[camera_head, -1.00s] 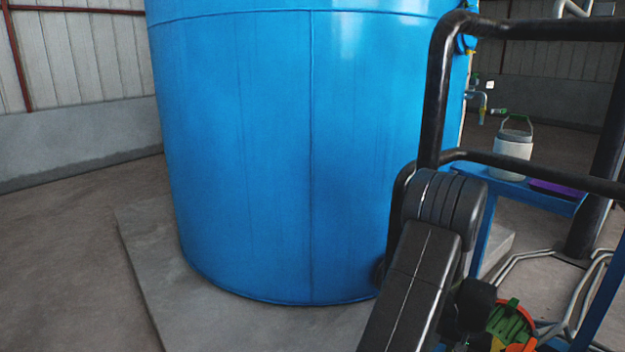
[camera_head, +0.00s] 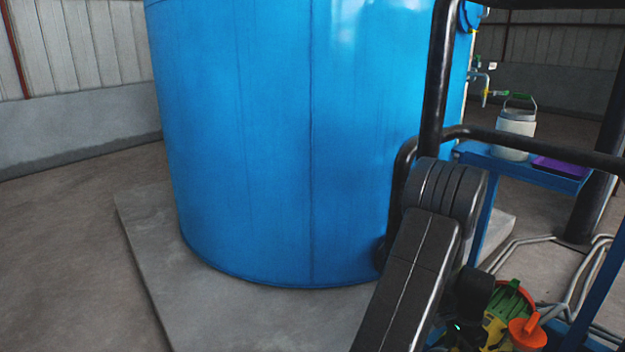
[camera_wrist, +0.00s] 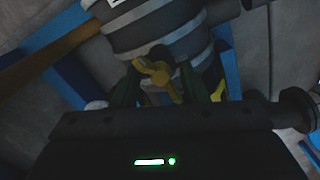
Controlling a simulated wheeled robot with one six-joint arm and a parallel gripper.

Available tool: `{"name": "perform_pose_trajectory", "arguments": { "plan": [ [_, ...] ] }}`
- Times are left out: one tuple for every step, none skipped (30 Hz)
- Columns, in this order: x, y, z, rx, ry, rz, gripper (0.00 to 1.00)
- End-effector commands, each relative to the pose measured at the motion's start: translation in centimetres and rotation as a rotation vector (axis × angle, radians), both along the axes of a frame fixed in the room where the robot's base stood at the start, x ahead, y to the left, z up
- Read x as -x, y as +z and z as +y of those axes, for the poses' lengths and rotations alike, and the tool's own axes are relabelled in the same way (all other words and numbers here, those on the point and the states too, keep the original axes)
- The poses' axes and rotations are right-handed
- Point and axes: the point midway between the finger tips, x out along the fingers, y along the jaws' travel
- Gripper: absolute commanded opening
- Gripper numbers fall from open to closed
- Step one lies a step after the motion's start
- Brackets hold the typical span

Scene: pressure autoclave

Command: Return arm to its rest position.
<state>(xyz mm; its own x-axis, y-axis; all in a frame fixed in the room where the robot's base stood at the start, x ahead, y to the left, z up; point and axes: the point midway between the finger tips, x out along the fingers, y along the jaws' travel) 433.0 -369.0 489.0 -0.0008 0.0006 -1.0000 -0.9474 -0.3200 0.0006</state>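My arm's dark links show at the lower right of the head view, folded down in front of a large blue tank (camera_head: 250,150). My gripper is out of sight there. In the wrist view my gripper (camera_wrist: 160,85) points at a grey banded cylinder (camera_wrist: 160,25). Its two dark fingers stand apart, so it looks open. A yellow handle-like part (camera_wrist: 155,72) shows between or just beyond the fingers. The picture is dark, and I cannot tell whether the fingers touch it. I see no held object.
Black pipes (camera_head: 433,90) stand close to my arm. A blue stand (camera_head: 500,165) carries a white container (camera_head: 515,135) and a purple tray (camera_head: 558,167). Green, yellow and orange parts (camera_head: 527,332) sit at the lower right. The floor (camera_head: 60,250) at left is clear.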

Motion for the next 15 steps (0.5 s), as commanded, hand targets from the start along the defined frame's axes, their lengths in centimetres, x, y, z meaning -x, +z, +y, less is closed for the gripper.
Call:
{"name": "perform_pose_trajectory", "arguments": {
  "plan": [
    [-0.03,-0.16,-0.02,0.001,-0.037,-0.001,0.40],
    [-0.03,-0.15,-0.03,0.002,-0.063,-0.002,0.40],
    [-0.04,-0.15,-0.03,0.002,-0.095,-0.002,0.40],
    [-0.04,-0.15,-0.04,0.001,-0.120,-0.002,0.40],
    [-0.04,-0.15,-0.04,0.001,-0.144,-0.002,0.40],
    [-0.04,-0.16,-0.03,0.001,-0.176,-0.002,0.40],
    [-0.04,-0.18,-0.03,0.002,-0.200,-0.001,0.40],
    [-0.03,-0.18,-0.03,0.001,-0.224,-0.001,0.40],
    [-0.03,-0.19,-0.02,0.001,-0.255,-0.001,0.40],
    [-0.03,-0.19,-0.01,0.001,-0.277,-0.001,0.40],
    [-0.02,-0.19,-0.02,0.001,-0.298,-0.001,0.40],
    [-0.03,-0.17,-0.01,0.001,-0.324,-0.001,0.40],
    [-0.03,-0.15,-0.02,0.001,-0.342,-0.001,0.40],
    [-0.03,-0.13,-0.02,0.001,-0.359,-0.001,0.40],
    [-0.03,-0.12,-0.03,0.001,-0.378,-0.001,0.40]
  ]
}}
